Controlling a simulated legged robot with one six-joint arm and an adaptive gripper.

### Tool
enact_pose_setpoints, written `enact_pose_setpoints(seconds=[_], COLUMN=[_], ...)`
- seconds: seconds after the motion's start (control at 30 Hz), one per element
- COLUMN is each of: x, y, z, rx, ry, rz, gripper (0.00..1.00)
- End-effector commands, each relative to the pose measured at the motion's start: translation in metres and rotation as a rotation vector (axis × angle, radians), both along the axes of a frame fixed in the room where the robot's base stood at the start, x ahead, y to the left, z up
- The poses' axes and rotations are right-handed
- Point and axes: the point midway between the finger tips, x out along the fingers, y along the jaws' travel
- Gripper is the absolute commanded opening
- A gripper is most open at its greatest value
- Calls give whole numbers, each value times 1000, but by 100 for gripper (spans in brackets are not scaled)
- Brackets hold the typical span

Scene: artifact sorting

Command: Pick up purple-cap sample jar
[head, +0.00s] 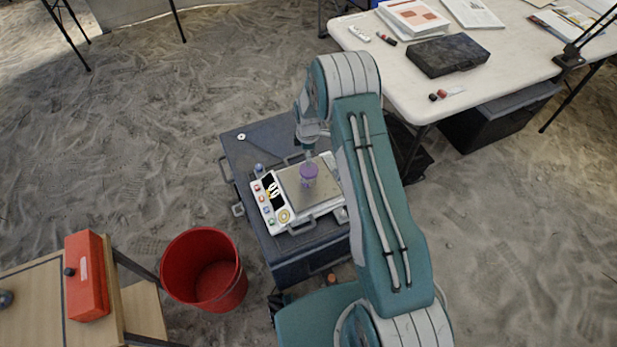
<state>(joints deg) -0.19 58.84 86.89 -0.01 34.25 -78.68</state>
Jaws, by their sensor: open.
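The purple-cap sample jar (308,172) stands on the flat plate (322,193) of a white instrument (286,224) on a dark case. Its purple lid faces up towards the camera, and its body is mostly hidden beneath the lid. My gripper (309,157) hangs from the arm just above and behind the jar in the head view, close to the lid. It is open and holds nothing. The fingers are small here, and I cannot tell whether they touch the lid.
The dark case (250,152) also bears a small blue-capped vial (259,170) and a white ring (241,136). A red bucket (212,284) stands on the sand at left. A wooden table with a red box (87,275) is lower left; a white table (400,75) is upper right.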

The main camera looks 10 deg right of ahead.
Motion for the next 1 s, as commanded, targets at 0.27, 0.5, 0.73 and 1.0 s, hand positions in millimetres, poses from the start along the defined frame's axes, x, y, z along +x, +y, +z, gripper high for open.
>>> enact_pose_setpoints(seconds=[0.27,0.5,0.73,1.0], x=[0,-3,-2,-2], y=[-1,-1,-1,-1], z=[-35,-68,-86,-86], rx=[1,0,0,0], ry=[0,2,-1,-1], rz=[-2,-2,-2,-2], gripper=[100,100,100,64])
